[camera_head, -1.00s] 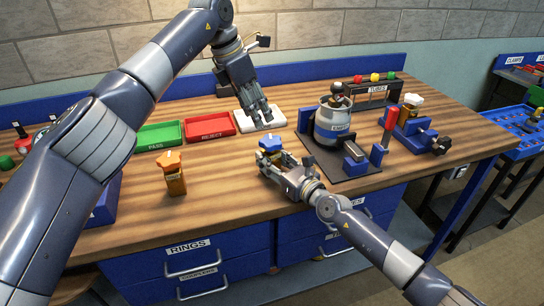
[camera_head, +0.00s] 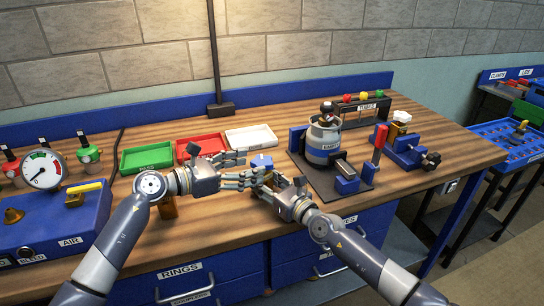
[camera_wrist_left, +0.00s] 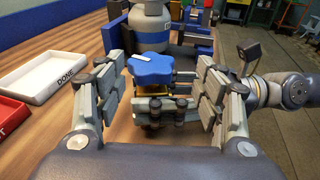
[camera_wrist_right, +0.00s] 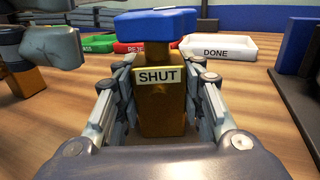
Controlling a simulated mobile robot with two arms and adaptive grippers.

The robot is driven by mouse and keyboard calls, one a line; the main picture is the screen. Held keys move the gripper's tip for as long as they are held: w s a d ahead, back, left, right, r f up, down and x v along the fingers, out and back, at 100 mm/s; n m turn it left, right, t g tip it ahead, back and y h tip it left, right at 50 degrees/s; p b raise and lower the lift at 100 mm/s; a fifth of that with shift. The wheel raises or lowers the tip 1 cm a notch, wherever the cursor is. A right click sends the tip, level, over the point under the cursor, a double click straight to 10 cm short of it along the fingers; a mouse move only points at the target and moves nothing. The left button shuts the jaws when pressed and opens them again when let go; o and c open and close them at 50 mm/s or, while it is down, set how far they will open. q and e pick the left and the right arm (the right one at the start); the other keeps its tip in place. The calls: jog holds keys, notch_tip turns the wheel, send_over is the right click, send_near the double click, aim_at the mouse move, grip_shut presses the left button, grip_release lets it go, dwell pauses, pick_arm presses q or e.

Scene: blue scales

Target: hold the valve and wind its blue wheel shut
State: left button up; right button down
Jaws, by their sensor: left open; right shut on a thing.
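The valve has a brass body (camera_wrist_right: 160,110) with a SHUT label and stands upright. Its blue wheel (camera_head: 261,160) is on top and shows large in the right wrist view (camera_wrist_right: 156,27). My right gripper (camera_head: 266,186) is shut on the brass body from the front, below the wheel. My left gripper (camera_head: 243,178) is open just left of the valve, pointing at it. In the left wrist view the blue wheel (camera_wrist_left: 151,69) lies between and beyond the open fingers. I cannot tell whether they touch it. The fingers hide most of the body in the head view.
A white DONE tray (camera_head: 250,137), red tray (camera_head: 200,147) and green tray (camera_head: 146,156) lie behind. A second brass piece (camera_head: 168,208) is partly hidden under my left arm. A grey canister (camera_head: 322,142) on a dark stand is to the right. A blue AIR box (camera_head: 60,220) stands left.

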pick_arm(q)
jog(key=a+n+t, duration=0.1)
jog(key=s+a+f+n+t, duration=0.1)
jog(key=t, duration=0.1)
jog(key=shift+s, duration=0.3)
jog(key=x, duration=1.1)
jog(key=shift+w+d, duration=0.2)
jog(key=shift+w, duration=0.15)
jog(key=c, duration=1.1)
jog(key=shift+c, duration=0.8)
